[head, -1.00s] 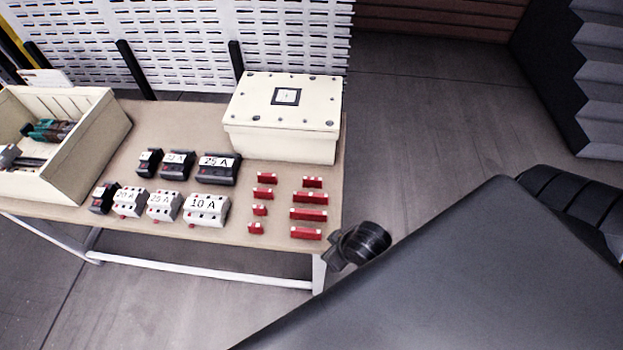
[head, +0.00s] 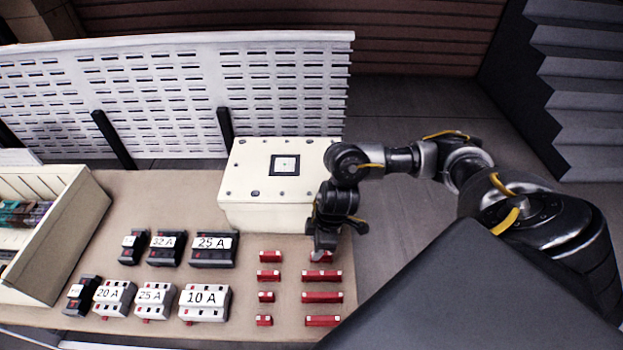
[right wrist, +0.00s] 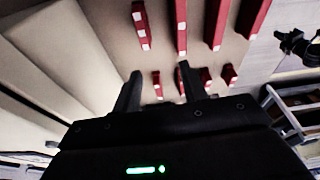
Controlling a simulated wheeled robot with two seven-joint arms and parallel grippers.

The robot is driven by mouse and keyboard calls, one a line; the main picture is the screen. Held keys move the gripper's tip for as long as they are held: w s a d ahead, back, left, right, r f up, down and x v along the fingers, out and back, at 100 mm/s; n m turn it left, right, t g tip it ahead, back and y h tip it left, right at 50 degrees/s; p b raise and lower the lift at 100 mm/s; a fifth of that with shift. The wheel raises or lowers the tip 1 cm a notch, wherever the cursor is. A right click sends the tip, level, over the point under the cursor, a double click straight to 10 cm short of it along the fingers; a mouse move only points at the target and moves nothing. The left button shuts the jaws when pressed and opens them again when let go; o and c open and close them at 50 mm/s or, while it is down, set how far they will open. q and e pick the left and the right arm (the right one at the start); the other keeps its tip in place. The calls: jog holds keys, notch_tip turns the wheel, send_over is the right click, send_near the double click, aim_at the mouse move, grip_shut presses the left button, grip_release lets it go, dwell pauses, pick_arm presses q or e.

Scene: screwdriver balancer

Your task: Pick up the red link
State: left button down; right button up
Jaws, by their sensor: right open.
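Several red links with pale ends lie on the table in two columns. The left column includes a back link (head: 270,256) and a front link (head: 264,320); the right column holds longer links, such as the front one (head: 322,321). My right gripper (head: 322,246) is above the back end of the right column and partly hides the back link there. In the right wrist view my gripper (right wrist: 160,78) is open and empty. A short red link (right wrist: 157,85) shows between its fingers, and another is partly behind the right finger. My left gripper is out of view.
A cream box (head: 265,215) stands close behind my right gripper. Black breakers (head: 213,250) and white breakers (head: 204,303) stand left of the links. An open cream bin (head: 75,245) is at the far left. A white perforated panel (head: 180,95) rises behind the table (head: 150,190).

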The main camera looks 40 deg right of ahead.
jog(key=d, duration=0.2)
jog(key=d+h, duration=0.1)
jog(key=shift+d+r+m+g, duration=0.15)
jog(key=shift+d+m+g, duration=0.15)
jog(key=shift+d+m, duration=0.1)
jog(key=f, duration=0.4)
jog(key=shift+w+a+f+b, duration=0.2)
jog(key=shift+a+f+b, duration=0.1)
jog(key=shift+b, duration=0.05)
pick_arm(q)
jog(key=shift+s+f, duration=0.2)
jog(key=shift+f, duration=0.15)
pick_arm(e)
jog(key=shift+f, duration=0.35)
jog(key=f, duration=0.5)
jog(key=shift+w+a, duration=0.1)
jog(key=shift+a, duration=0.25)
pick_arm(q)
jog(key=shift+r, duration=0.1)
pick_arm(e)
jog(key=shift+c, duration=0.2)
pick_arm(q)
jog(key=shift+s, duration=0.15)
pick_arm(e)
grip_shut()
